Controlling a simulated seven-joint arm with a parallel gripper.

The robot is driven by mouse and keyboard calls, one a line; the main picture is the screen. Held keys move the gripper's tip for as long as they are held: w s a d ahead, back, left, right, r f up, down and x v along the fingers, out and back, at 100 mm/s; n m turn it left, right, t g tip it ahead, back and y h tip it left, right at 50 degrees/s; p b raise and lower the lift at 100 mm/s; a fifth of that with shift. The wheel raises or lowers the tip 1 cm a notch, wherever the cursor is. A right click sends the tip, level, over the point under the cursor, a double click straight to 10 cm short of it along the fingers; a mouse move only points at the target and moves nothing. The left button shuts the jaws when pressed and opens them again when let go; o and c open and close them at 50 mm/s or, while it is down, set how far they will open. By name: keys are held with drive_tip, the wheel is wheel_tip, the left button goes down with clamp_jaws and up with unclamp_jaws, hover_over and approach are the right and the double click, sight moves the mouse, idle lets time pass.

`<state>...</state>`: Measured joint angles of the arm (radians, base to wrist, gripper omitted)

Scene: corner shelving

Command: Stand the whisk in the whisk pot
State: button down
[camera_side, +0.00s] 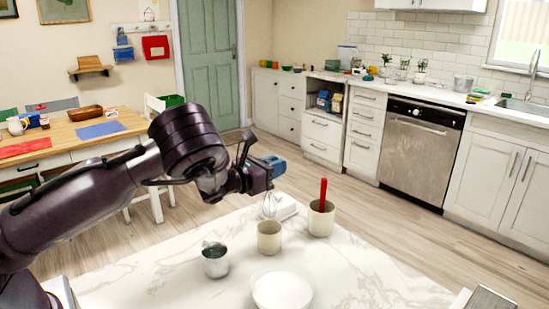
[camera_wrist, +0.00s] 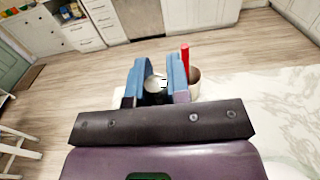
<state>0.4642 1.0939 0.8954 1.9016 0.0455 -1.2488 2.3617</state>
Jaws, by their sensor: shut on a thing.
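My gripper (camera_side: 270,167) has blue fingers and is shut on the whisk (camera_side: 268,205), whose pale wire loops hang below the fingers. The whisk is roughly upright, above the opening of a cream pot (camera_side: 269,238); I cannot tell whether its tip is inside the rim. Which pot is the whisk pot is not marked. In the wrist view, a round, pale grey end shows between the fingers of my gripper (camera_wrist: 160,84); most of the whisk is hidden there.
A second cream pot (camera_side: 321,220) holding a red-handled utensil (camera_side: 323,194) stands behind right. A white object (camera_side: 285,206) lies behind. The marble counter (camera_side: 370,275) is clear at right.

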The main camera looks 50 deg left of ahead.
sight(266, 195)
drive_tip(key=shift+f, duration=3.5)
drive_tip(key=c, duration=1)
unclamp_jaws()
drive_tip(key=s, duration=1.3)
